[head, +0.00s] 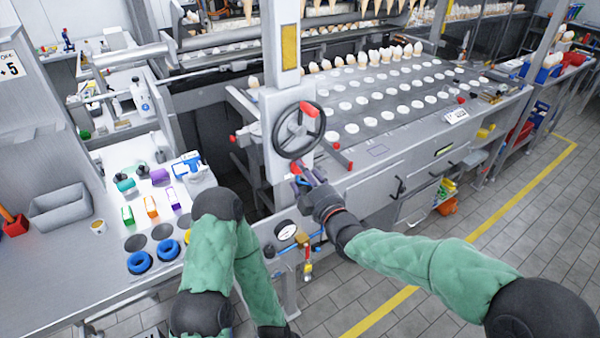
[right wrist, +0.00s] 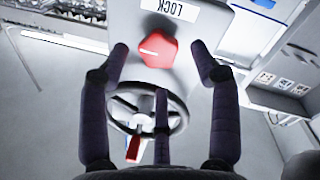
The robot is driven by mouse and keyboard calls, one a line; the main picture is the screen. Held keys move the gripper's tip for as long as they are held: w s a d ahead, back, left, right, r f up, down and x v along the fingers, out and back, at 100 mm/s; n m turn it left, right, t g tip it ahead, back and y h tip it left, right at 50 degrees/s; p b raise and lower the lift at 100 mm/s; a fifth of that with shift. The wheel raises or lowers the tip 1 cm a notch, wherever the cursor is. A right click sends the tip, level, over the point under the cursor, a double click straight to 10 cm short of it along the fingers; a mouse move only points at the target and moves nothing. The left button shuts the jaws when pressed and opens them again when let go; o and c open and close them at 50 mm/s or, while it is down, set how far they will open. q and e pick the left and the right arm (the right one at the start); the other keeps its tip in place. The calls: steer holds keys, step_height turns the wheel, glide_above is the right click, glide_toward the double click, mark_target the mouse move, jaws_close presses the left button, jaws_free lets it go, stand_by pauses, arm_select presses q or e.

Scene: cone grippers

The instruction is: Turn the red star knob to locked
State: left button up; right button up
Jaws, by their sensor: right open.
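The red star knob (right wrist: 156,52) shows in the right wrist view on a light panel, just beside a plate reading LOCK (right wrist: 171,9). A short white line marks its face. My right gripper (right wrist: 161,64) is open, with its dark fingers spread on both sides of the knob and one finger below it. I see no clear contact. In the head view my right gripper (head: 308,184) is at the grey post below the handwheel, and I cannot make out the knob there. My left arm comes down at the lower left; its gripper is not seen.
A handwheel (head: 299,130) with a red handle is close above my right gripper; it also shows in the wrist view (right wrist: 122,119). A pressure gauge (head: 286,229) with piping is below. A bench (head: 75,272) with blue rings and coloured clips stands at left.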

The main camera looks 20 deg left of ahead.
mark_target(298, 168)
steer(key=shift+x, duration=1.65)
steer(key=c, duration=1.1)
